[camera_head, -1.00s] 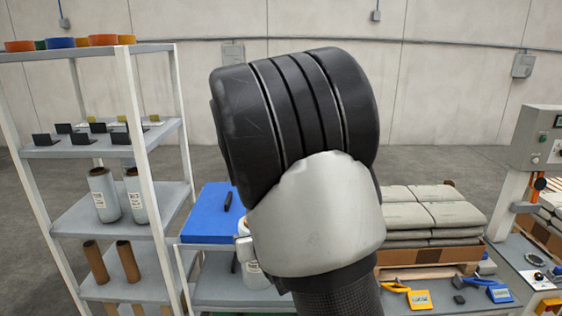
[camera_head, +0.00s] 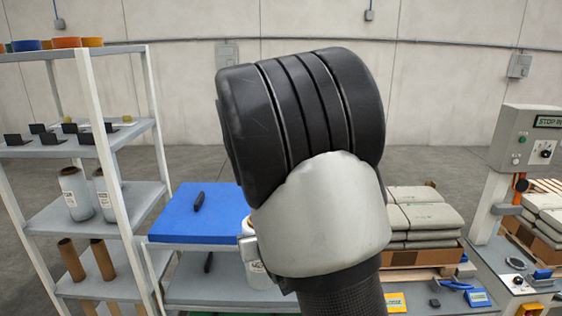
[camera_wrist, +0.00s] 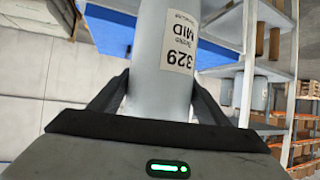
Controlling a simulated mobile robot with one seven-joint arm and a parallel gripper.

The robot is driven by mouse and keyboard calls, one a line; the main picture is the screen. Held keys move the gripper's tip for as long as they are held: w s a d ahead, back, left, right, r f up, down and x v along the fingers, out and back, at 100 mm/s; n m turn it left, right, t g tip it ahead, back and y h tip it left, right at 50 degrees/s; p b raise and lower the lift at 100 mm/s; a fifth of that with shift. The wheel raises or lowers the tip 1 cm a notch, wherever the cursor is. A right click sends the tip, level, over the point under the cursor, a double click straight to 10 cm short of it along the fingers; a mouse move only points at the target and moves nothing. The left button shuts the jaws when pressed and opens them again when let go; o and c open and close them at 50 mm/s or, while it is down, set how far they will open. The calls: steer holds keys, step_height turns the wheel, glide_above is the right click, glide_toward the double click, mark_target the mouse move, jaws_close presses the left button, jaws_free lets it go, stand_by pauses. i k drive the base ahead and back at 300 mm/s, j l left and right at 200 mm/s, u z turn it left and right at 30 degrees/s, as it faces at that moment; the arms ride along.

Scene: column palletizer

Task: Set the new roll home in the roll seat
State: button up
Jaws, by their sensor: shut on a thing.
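In the wrist view, my gripper (camera_wrist: 163,100) is shut on a pale grey film roll (camera_wrist: 150,70). A finger presses on each side of it, and its white label reads MID 329 upside down in the picture. In the head view, my own arm covers most of the gripper and roll. A small part of the roll (camera_head: 259,276) shows beside my arm, in front of the low bench. I cannot pick out the roll seat in either view.
A shelf rack (camera_head: 105,150) at left holds two wrapped rolls, brown cores and small black parts. A blue mat (camera_head: 200,222) lies on the bench. Stacked sacks (camera_head: 425,215) stand right of my arm. A control box (camera_head: 530,138) on a post stands at far right.

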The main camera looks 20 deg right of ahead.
mark_target(518, 265)
steer(key=k+l, duration=0.1)
steer(key=l, duration=1.25)
steer(key=k+l, duration=0.15)
steer(key=l, duration=1.85)
steer(key=i+l, duration=0.1)
steer(key=l, duration=0.4)
steer(key=i+l, duration=0.1)
steer(key=l, duration=0.35)
steer(key=i+l, duration=0.1)
steer(key=l, duration=0.4)
steer(key=i+l, duration=0.1)
steer(key=l, duration=0.35)
steer(key=z, duration=0.05)
